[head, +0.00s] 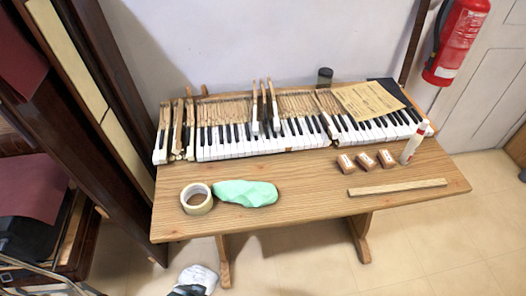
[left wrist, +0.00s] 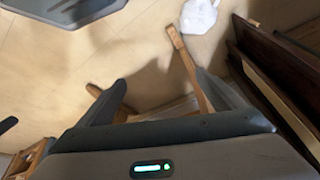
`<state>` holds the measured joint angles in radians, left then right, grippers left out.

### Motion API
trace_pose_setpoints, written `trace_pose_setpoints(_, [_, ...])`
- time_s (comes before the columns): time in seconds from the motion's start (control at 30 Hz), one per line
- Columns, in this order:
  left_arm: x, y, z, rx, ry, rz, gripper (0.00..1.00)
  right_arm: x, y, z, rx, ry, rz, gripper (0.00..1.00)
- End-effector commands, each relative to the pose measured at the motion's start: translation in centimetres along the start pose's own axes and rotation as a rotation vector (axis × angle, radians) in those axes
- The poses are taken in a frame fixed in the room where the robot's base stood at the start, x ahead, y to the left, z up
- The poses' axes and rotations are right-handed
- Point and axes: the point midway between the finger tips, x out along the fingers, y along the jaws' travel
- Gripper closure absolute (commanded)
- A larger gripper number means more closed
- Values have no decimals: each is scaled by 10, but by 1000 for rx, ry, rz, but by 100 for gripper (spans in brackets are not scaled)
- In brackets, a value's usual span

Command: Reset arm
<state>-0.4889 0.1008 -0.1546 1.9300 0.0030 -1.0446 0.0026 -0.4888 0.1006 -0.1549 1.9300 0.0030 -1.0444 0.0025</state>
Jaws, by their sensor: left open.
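My left gripper (left wrist: 160,95) shows in the left wrist view, with its two dark fingers spread apart and nothing between them. It points down over the tiled floor and a wooden leg. In the head view I cannot clearly make it out. My right gripper is in neither view. The piano keyboard (head: 230,142) lies along the back of the wooden table (head: 300,212) in the head view. Several of its keys stand raised or out of line at the left end and near the middle.
A white bag (head: 200,276) lies on the floor. A fire extinguisher (head: 457,40) hangs at right. Dark furniture stands at left.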

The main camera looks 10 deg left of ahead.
Motion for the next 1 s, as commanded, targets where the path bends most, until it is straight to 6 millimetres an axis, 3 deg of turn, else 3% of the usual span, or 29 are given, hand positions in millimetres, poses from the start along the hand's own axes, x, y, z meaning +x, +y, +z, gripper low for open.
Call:
trace_pose_setpoints(0.03, [44,2,18,1,1,3,10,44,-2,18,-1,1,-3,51])
trace_pose_setpoints(0.1, [83,6,33,2,15,8,10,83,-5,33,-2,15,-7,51])
trace_pose_setpoints(0.3, [183,15,83,6,53,19,10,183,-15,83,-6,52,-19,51])
trace_pose_setpoints(0.4, [219,18,105,7,70,24,10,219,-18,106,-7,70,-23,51])
trace_pose_setpoints(0.6, [256,22,133,10,93,29,10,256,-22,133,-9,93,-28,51])
trace_pose_setpoints(1.0, [260,23,136,11,99,30,10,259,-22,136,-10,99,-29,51])
